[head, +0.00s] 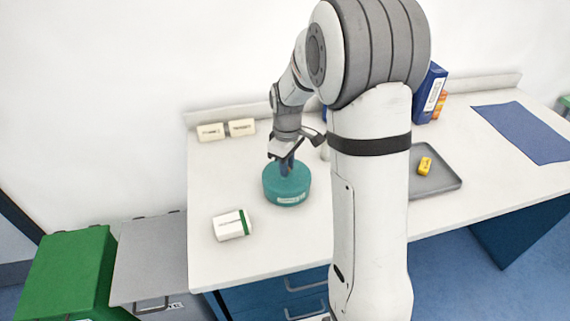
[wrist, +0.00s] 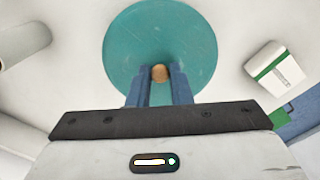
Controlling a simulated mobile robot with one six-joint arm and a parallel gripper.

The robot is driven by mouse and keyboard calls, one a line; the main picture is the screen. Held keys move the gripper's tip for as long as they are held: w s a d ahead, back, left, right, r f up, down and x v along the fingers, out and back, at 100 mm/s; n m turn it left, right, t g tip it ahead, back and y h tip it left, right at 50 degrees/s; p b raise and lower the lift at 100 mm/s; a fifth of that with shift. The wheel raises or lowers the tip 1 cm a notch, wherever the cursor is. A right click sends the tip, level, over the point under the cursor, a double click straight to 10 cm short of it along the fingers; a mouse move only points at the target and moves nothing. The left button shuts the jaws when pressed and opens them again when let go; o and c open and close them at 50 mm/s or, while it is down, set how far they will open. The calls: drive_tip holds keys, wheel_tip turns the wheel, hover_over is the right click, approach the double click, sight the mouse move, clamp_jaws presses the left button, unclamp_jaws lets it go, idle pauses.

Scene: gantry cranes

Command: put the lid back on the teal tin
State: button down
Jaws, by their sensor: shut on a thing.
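The teal tin (head: 287,198) stands upright on the white desk, with a pale label on its front. Its round teal lid (head: 274,178) appears to lie level on top of the tin; I see no gap between them. In the wrist view the lid (wrist: 160,32) fills the top middle and hides the tin below. My gripper (head: 286,169) points down over the lid. Its blue fingers (wrist: 160,78) are shut on the lid's small wooden knob (wrist: 160,72).
A white box with a green stripe (head: 231,225) lies in front of the tin. A grey tray (head: 440,182) with a yellow object (head: 425,165), a blue binder (head: 432,88) and a blue mat (head: 520,132) are to the right.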

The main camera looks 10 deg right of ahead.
idle(0.4)
drive_tip(key=c, duration=1.2)
unclamp_jaws()
drive_tip(key=shift+c, duration=0.2)
drive_tip(key=shift+o, duration=0.5)
drive_tip(key=o, duration=0.4)
drive_tip(key=shift+r+p, duration=2.3)
drive_tip(key=shift+r, duration=1.2)
drive_tip(key=shift+c, duration=0.4)
